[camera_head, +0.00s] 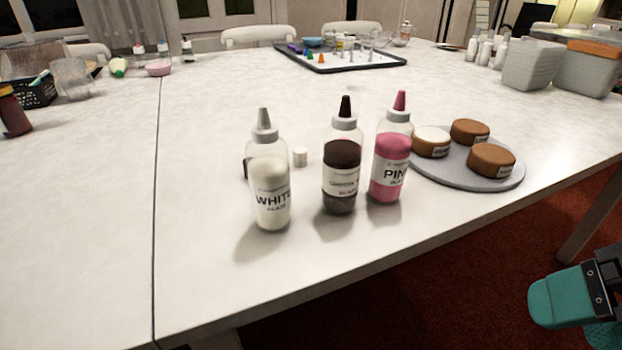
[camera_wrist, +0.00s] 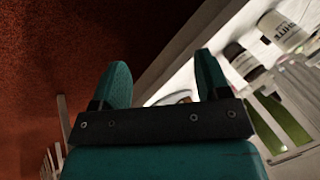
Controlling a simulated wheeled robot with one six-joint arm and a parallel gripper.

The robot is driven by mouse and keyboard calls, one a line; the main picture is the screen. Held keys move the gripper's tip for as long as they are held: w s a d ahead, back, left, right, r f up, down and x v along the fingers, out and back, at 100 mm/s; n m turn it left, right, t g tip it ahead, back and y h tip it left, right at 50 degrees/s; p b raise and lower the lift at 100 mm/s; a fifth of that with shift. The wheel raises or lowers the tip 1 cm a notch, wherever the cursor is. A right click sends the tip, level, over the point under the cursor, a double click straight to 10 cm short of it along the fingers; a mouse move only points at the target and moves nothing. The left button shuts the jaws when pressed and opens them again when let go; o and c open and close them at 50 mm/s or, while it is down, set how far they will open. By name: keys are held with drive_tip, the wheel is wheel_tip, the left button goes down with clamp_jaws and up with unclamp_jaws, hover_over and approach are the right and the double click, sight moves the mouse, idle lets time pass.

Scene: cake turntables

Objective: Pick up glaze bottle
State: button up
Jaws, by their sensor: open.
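Three glaze bottles stand upright on the white table (camera_head: 90,220) near its front edge. The white glaze bottle (camera_head: 270,190) has a grey nozzle and is leftmost. The dark brown glaze bottle (camera_head: 342,165) is in the middle. The pink glaze bottle (camera_head: 391,160) is on the right, close to the brown one. My gripper shows partly in the head view at the lower right, beyond the table edge and well away from the bottles. In the wrist view my gripper (camera_wrist: 163,82) is open and empty, with teal fingers apart. Bottles show sideways at the upper right there, partly cut off.
A round grey turntable (camera_head: 467,180) with three small cakes stands right of the pink bottle. A small white cap (camera_head: 300,157) lies behind the bottles. A dark-rimmed tray (camera_head: 340,64) and grey tubs (camera_head: 530,65) are farther back. The table's left part is mostly clear.

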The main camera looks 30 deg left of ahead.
drive_tip(key=w+a+f+m+t+y+b, duration=0.3)
drive_tip(key=a+m+y+b, duration=0.15)
drive_tip(key=a+m, duration=0.4)
drive_tip(key=m+t+y, duration=0.5)
drive_tip(key=m, duration=1.4)
approach(353, 172)
drive_tip(key=r, duration=0.1)
drive_tip(key=p+x, duration=0.2)
drive_tip(key=p, duration=0.1)
drive_tip(key=shift+w+a+n+p, duration=0.1)
drive_tip(key=shift+w+n+p, duration=0.15)
drive_tip(key=shift+w+p, duration=0.1)
drive_tip(key=p+x, duration=0.3)
drive_tip(key=x, duration=0.1)
drive_tip(key=shift+s, duration=0.1)
drive_tip(key=shift+w+a+f+p, duration=0.25)
drive_tip(key=shift+w+a+p, duration=0.1)
drive_tip(key=shift+a, duration=0.1)
drive_tip(key=p+x, duration=0.4)
drive_tip(key=shift+a+p, duration=0.3)
drive_tip(key=shift+a, duration=0.05)
drive_tip(key=shift+w+a+f, duration=0.2)
drive_tip(key=shift+a+f, duration=0.05)
